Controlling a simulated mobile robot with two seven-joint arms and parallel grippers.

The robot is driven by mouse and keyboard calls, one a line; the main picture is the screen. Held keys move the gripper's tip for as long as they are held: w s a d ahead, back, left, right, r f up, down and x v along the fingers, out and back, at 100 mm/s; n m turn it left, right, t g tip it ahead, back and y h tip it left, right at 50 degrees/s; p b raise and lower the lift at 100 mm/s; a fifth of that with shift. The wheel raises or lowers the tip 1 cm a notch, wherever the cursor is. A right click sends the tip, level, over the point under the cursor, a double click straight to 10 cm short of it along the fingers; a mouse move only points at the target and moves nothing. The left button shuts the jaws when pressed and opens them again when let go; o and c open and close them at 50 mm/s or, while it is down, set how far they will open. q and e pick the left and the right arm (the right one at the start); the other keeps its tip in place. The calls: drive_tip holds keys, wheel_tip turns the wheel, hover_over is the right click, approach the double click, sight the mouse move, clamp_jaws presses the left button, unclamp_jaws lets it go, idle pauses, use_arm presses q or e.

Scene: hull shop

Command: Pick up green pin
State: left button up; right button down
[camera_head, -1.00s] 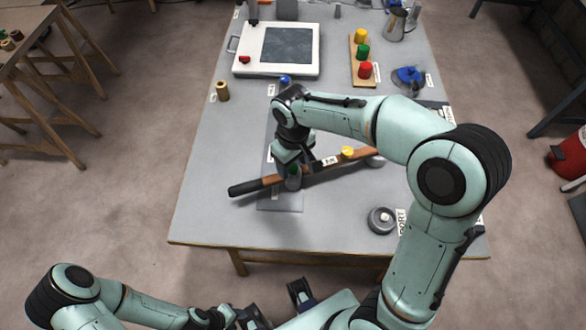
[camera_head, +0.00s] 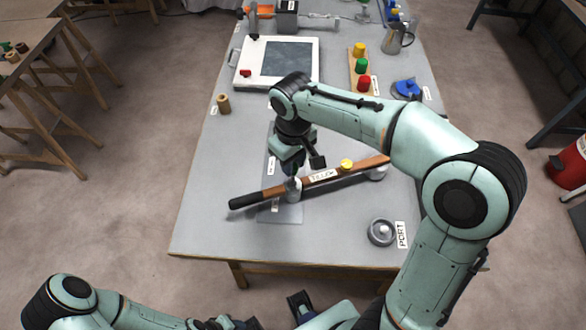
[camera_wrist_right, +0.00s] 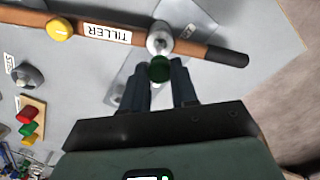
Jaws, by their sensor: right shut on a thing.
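The green pin (camera_wrist_right: 160,69) sits between the fingers of my right gripper (camera_wrist_right: 161,84) in the right wrist view, its round dark green top facing the camera. My right gripper (camera_head: 297,168) is shut on it, just above the metal socket (camera_head: 293,188) on the tiller (camera_head: 325,178). In the head view the pin is mostly hidden by the gripper. I cannot tell whether its lower end is clear of the socket. The tiller is a long wooden bar with a black grip, lying slanted on the table. My left gripper (camera_head: 228,324) is cut off at the bottom edge.
A yellow knob (camera_head: 346,165) sits on the tiller. A wooden rack (camera_head: 353,82) holds yellow, green and red pegs. A white tray (camera_head: 242,76), a brass cylinder (camera_head: 224,104), a blue-topped object (camera_head: 407,88) and a round grey part (camera_head: 381,232) by the PORT label stand on the table.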

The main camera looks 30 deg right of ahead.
use_arm(q)
drive_tip(key=r, duration=0.1)
drive_tip(key=w+r+p, duration=0.1)
drive_tip(key=r+p, duration=0.1)
drive_tip(key=shift+w, duration=0.3)
use_arm(e)
wheel_tip(320, 180, up, 14)
drive_tip(key=shift+f, duration=0.15)
drive_tip(key=shift+f, duration=0.1)
